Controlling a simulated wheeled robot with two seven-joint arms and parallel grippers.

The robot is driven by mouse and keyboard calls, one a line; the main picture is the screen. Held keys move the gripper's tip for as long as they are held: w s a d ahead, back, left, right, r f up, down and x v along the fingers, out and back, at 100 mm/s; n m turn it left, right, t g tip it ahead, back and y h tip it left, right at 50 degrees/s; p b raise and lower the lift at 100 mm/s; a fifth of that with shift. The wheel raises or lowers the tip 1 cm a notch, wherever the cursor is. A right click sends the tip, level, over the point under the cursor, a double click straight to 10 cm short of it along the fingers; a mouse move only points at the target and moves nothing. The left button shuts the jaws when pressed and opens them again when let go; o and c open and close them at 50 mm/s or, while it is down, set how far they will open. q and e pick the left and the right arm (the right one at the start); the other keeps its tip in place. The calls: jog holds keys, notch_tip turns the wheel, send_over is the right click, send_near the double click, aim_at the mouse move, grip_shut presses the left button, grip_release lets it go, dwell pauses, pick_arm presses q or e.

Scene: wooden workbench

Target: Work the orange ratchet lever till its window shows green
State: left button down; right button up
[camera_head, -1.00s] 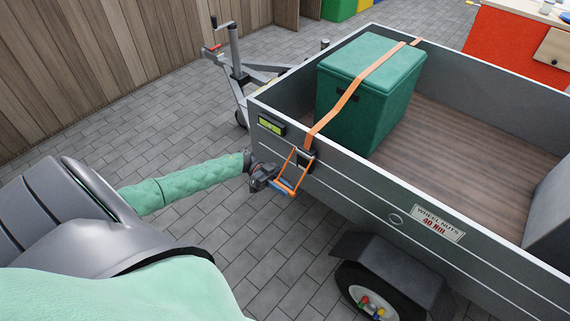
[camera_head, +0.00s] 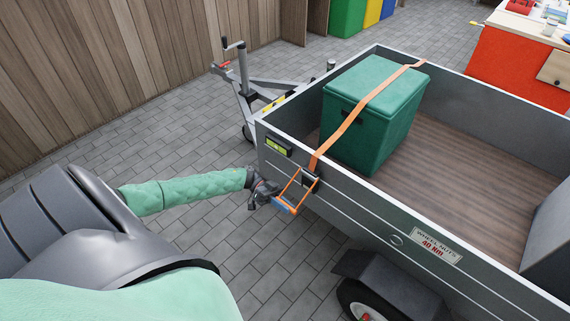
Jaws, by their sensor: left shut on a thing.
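The orange ratchet lever (camera_head: 290,182) hangs off the outside of the grey trailer's side wall, sloping outward and down from the ratchet (camera_head: 311,180). My left gripper (camera_head: 284,205) is at the lever's outer end, shut on its blue-grey grip. An orange strap (camera_head: 352,119) runs from the ratchet up over a green box (camera_head: 349,140) in the trailer. The window (camera_head: 278,146) on the wall, left of the ratchet, looks yellow-green with dark marks; its exact reading is too small to tell. My right gripper is out of view.
The trailer (camera_head: 372,213) fills the right side, with a wheel (camera_head: 361,303) below. Its drawbar and jack (camera_head: 243,85) stand behind. A red cabinet (camera_head: 510,62) is at the back right. Paved floor (camera_head: 200,240) around my left arm is clear.

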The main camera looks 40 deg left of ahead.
pick_arm(q)
jog(key=shift+w+a+r, duration=0.1)
jog(key=shift+w+r, duration=0.05)
jog(key=c, duration=1.4)
grip_release()
jog(key=shift+o, duration=0.2)
